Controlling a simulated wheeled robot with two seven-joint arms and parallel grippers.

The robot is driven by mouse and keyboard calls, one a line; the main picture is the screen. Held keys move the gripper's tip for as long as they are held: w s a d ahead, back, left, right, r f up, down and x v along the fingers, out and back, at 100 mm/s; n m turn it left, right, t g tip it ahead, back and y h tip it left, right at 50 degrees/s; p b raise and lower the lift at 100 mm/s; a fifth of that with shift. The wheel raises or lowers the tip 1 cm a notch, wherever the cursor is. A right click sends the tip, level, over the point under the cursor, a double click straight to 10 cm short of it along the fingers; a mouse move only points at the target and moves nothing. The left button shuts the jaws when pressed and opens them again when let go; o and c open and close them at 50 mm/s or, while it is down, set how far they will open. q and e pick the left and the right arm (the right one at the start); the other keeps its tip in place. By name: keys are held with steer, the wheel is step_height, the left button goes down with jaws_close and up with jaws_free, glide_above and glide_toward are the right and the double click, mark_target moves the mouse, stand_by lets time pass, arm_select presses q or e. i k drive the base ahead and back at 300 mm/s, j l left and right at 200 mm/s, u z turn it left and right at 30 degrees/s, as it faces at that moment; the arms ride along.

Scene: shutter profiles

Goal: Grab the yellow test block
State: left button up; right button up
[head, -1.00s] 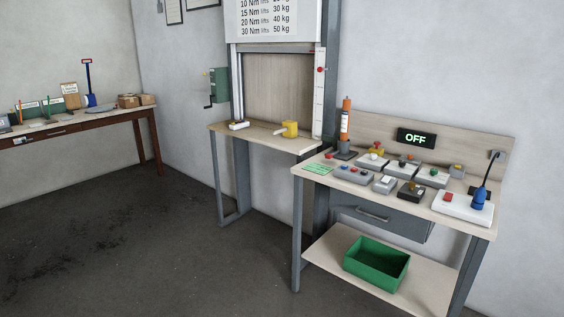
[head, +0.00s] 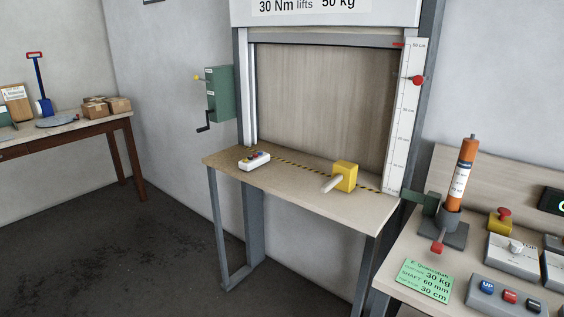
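The yellow test block (head: 345,175) sits on the wooden bench top (head: 290,188) below the shutter frame, right of the middle of the head view. A pale cylindrical handle sticks out from it toward the front left. It stands next to a yellow-and-black striped line, near the right end of the bench. Nothing covers it. Neither of my grippers shows in the head view.
A white push-button box (head: 254,161) lies on the bench's left part. A green crank box (head: 219,93) hangs left of the frame. At right, another table carries an orange cylinder (head: 462,172), a green card (head: 423,281) and button boxes. The floor (head: 110,250) at left is clear.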

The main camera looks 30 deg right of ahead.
mark_target(344, 174)
steer(key=i+j+z, duration=0.15)
steer(key=i, duration=0.4)
steer(key=i+j+z, duration=0.15)
steer(key=i, duration=0.45)
